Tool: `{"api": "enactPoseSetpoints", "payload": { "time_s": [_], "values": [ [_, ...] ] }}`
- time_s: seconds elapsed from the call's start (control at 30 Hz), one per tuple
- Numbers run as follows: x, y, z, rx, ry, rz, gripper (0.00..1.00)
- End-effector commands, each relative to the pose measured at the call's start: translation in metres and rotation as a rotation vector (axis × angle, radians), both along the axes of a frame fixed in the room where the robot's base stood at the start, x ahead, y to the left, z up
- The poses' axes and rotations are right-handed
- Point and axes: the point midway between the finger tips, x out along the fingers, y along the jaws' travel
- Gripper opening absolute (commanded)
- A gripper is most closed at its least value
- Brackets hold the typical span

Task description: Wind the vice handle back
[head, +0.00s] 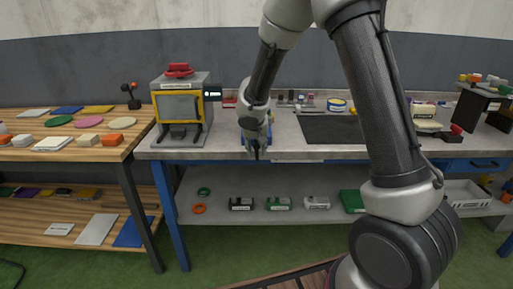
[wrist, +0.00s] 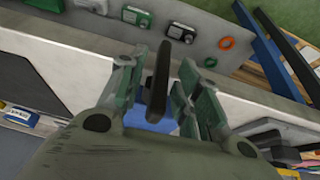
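The vice is blue and sits at the front edge of the grey workbench; in the head view only slivers of its blue body (head: 242,138) show beside my gripper (head: 255,146). In the wrist view the blue vice body (wrist: 152,121) lies below a dark bar, the vice handle (wrist: 157,82). My gripper (wrist: 158,92) has one finger on each side of the handle. Narrow gaps show between the fingers and the bar, so it looks open around the handle. The vice's jaws are hidden behind my gripper.
A yellow-framed machine (head: 180,110) stands left of the vice on the workbench (head: 215,152). A dark mat (head: 325,128) lies to the right. The lower shelf (head: 240,215) holds several small boxes and rings. A wooden table (head: 75,152) stands at the left.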

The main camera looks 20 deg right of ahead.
Motion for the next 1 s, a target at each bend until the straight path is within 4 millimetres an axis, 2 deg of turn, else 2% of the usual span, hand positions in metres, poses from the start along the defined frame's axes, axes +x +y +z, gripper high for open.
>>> {"api": "enactPoseSetpoints", "payload": {
  "time_s": [0.27, 0.47, 0.77, 1.0],
  "values": [
    [0.0008, -0.0005, -0.0025, 0.000, 0.000, 0.000, 0.34],
    [0.0008, -0.0005, -0.0023, 0.000, 0.000, 0.000, 0.00],
    [0.0010, 0.0002, -0.0026, -0.021, 0.007, 0.002, 0.00],
    [0.0016, 0.0023, -0.0032, -0.128, 0.034, 0.003, 0.00]
  ]
}}
